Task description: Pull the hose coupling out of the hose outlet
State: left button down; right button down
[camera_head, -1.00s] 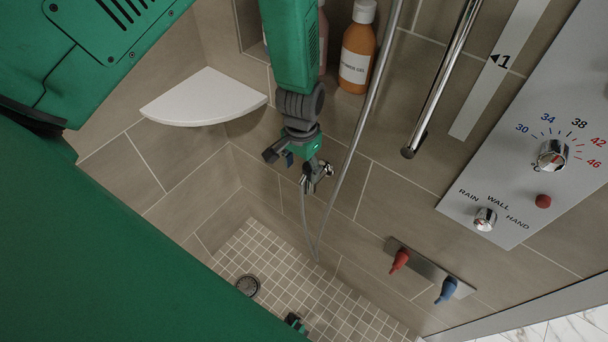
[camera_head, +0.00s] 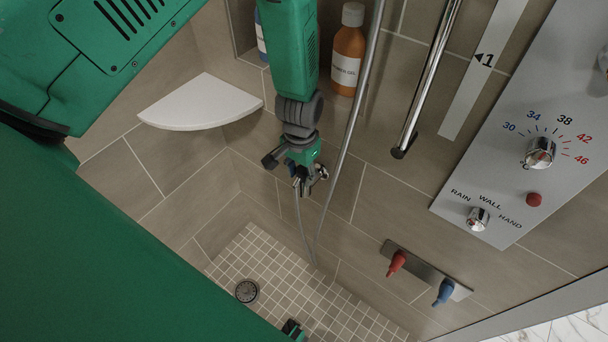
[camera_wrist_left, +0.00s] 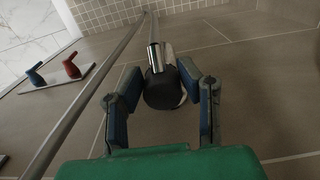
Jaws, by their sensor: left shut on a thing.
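My left gripper (camera_head: 304,183) reaches down to the shower wall in the head view. In the left wrist view its two blue-padded fingers (camera_wrist_left: 163,97) are shut on the hose coupling, a dark round collar (camera_wrist_left: 163,92) with a chrome sleeve (camera_wrist_left: 156,57) beyond it. The thin grey hose (camera_wrist_left: 147,25) leads away from the sleeve. A chrome fitting, seemingly the hose outlet (camera_head: 321,173), shows just right of the fingers in the head view. The gripper hides most of the joint; I cannot tell whether coupling and outlet touch.
The hose (camera_head: 352,127) hangs in a loop beside my arm. A chrome bar (camera_head: 428,80), a control panel (camera_head: 505,160) and a rack with red and blue nozzles (camera_head: 428,268) are to the right. A corner shelf (camera_head: 200,103) is left; an orange bottle (camera_head: 348,50) is above.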

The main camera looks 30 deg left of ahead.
aim_at(301, 173)
pick_arm(q)
jog(key=shift+d+r, duration=0.2)
jog(key=shift+r, duration=0.15)
jog(key=shift+a+r+p, duration=0.4)
jog(key=shift+r+p, duration=0.1)
jog(key=shift+p, duration=0.1)
jog(key=shift+d+r+p, duration=0.3)
jog(key=shift+r+p, duration=0.15)
jog(key=shift+r, duration=0.25)
jog(key=shift+a+r+p, duration=0.2)
jog(key=shift+r+p, duration=0.2)
jog(key=shift+p, duration=0.05)
jog(key=shift+d+r+p, duration=0.1)
jog(key=shift+r+p, duration=0.55)
jog(key=shift+r, duration=0.15)
notch_tip(301, 173, up, 3)
jog(key=p, duration=0.2)
jog(key=shift+p, duration=0.3)
notch_tip(301, 173, up, 3)
jog(key=shift+f+p, duration=0.1)
jog(key=shift+p, duration=0.7)
